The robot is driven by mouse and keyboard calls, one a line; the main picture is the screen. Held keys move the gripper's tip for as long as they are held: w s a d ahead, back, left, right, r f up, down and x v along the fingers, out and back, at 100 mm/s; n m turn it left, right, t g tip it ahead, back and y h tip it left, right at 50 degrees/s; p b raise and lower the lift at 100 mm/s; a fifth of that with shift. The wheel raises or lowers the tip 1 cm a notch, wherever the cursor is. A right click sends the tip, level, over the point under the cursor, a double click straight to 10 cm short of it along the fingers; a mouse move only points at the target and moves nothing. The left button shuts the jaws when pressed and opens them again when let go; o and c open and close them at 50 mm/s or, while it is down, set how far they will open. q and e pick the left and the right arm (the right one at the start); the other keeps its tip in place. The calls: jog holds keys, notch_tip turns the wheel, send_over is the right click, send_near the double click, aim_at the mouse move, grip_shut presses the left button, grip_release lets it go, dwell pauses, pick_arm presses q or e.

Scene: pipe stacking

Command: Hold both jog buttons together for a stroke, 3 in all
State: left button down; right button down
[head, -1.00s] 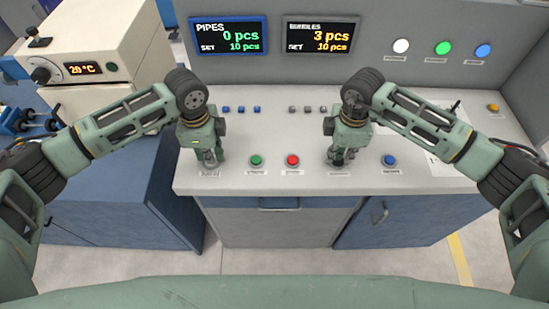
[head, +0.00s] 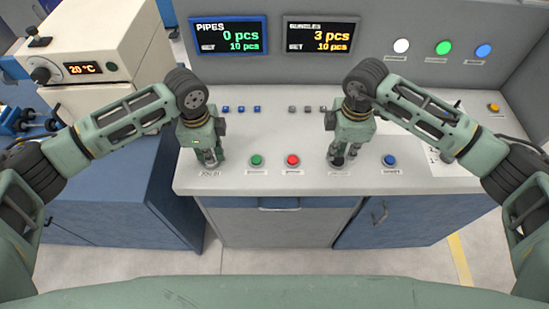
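My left gripper (head: 208,160) points down at the front left of the panel, over the spot above a small label reading roughly "JOG". It hides the button there. My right gripper (head: 345,157) points down at the panel right of the red button, over a second label. A dark round button top (head: 338,161) shows partly beneath it. I cannot tell whether either fingertip touches or presses its button. The fingers are too small to judge clearly. The pipes display (head: 228,36) reads 0 pcs, set 10. The bundles display (head: 320,36) reads 3 pcs, set 10.
Between the grippers sit a green button (head: 257,160) and a red button (head: 293,160). A blue button (head: 389,160) is just right of my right gripper. White, green and blue lamps (head: 443,48) line the back panel. An oven-like box (head: 90,50) stands at left.

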pick_arm(q)
jog(key=shift+s+f, duration=0.15)
jog(key=shift+f, duration=0.15)
jog(key=shift+r, duration=0.6)
notch_tip(320, 180, up, 9)
jog(key=shift+w, duration=0.25)
dwell(0.6)
